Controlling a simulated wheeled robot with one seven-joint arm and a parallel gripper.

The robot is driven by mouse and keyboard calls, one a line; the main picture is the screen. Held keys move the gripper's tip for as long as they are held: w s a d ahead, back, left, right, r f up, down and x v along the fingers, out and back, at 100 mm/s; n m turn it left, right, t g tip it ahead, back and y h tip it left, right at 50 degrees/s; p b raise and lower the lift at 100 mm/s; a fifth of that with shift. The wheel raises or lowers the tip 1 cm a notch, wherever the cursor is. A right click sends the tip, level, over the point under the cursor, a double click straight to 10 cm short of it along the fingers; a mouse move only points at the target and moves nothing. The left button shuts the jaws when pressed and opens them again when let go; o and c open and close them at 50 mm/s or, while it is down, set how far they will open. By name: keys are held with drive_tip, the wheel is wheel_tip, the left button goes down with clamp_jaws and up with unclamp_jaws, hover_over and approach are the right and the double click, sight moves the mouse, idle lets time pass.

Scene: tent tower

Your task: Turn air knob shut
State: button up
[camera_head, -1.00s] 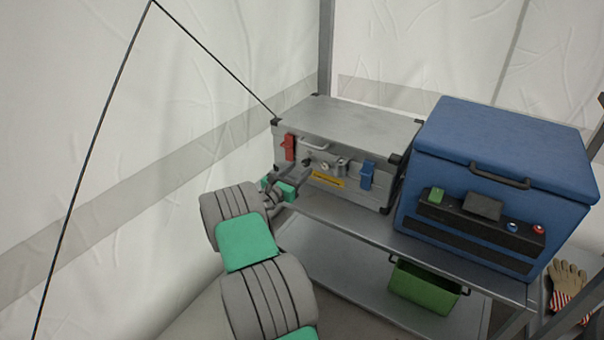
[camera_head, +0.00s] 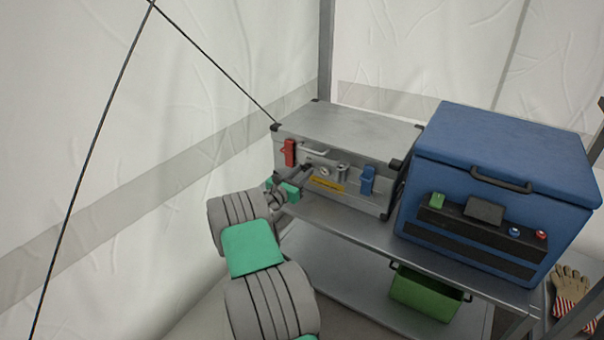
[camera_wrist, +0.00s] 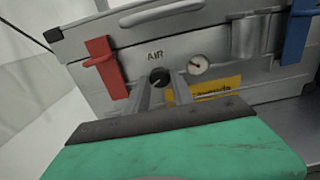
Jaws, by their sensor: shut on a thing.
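The grey metal case (camera_head: 350,127) stands on the upper shelf, with a red latch (camera_head: 290,153) and a blue latch (camera_head: 367,180) on its front. The black air knob (camera_wrist: 158,77) sits under the "AIR" label in the wrist view, left of a round white gauge (camera_wrist: 198,65). My gripper (camera_wrist: 162,84) reaches the case front with its two fingers on either side of the knob, shut on it. In the head view my gripper (camera_head: 302,175) is at the case's left front, and the knob is hidden or too small to make out.
A blue cooler box (camera_head: 500,175) stands right of the case on the same shelf (camera_head: 345,222). A green bin (camera_head: 425,292) is on the lower shelf. A glove (camera_head: 570,288) lies at the far right. A tent wall is close on the left.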

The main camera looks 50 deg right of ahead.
drive_tip(key=shift+m, duration=0.3)
clamp_jaws()
drive_tip(key=m, duration=0.5)
drive_tip(key=shift+m, duration=0.3)
drive_tip(key=m+b, duration=0.2)
drive_tip(key=m, duration=0.4)
drive_tip(key=m+b, duration=0.3)
drive_tip(key=m, duration=0.3)
drive_tip(key=shift+m, duration=0.3)
drive_tip(key=m+b, duration=0.3)
drive_tip(key=m, duration=0.2)
drive_tip(key=shift+r, duration=0.1)
drive_tip(key=o, duration=1)
unclamp_jaws()
drive_tip(key=shift+o, duration=0.2)
